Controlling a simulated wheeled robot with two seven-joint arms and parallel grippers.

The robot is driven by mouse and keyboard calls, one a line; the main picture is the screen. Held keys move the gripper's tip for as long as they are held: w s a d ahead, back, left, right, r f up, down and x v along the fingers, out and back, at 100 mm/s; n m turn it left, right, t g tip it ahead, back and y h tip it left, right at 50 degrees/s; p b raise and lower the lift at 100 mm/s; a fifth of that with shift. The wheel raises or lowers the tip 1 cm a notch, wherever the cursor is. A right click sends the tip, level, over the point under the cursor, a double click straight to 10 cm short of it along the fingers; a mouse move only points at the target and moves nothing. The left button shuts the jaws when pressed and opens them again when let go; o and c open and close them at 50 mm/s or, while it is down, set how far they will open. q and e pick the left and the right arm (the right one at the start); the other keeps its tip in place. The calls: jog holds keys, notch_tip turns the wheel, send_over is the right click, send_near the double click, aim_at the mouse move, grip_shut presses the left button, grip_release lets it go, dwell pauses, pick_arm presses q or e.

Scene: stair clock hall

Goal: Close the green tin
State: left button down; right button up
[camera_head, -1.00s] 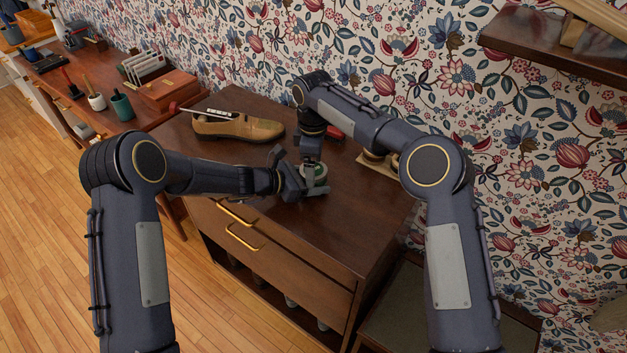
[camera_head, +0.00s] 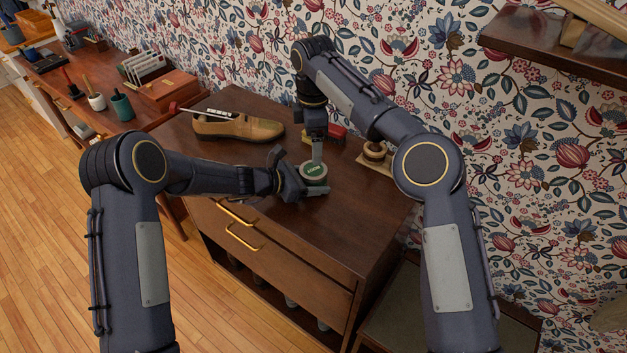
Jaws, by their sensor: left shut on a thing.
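The green tin (camera_head: 314,174) stands on the dark wooden cabinet top, small and round, with a green, lettered label on top and a pale side. Its lid appears to lie on it; I cannot tell whether it is fully seated. My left gripper (camera_head: 302,183) reaches in from the left, low at the cabinet top, and is shut on the tin's body. My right gripper (camera_head: 317,157) points down just above and behind the tin. Its fingers show edge-on, so their opening and any contact with the lid cannot be made out.
A tan shoe (camera_head: 238,128) lies at the back left of the cabinet top (camera_head: 335,225). A red brush (camera_head: 337,133) and a wooden stand with a round piece (camera_head: 375,153) are behind and right. The front of the top is clear.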

aim_at(314, 169)
jog(key=shift+f, duration=4)
jog(key=c, duration=1.1)
jog(key=m, duration=0.3)
jog(key=o, duration=1.1)
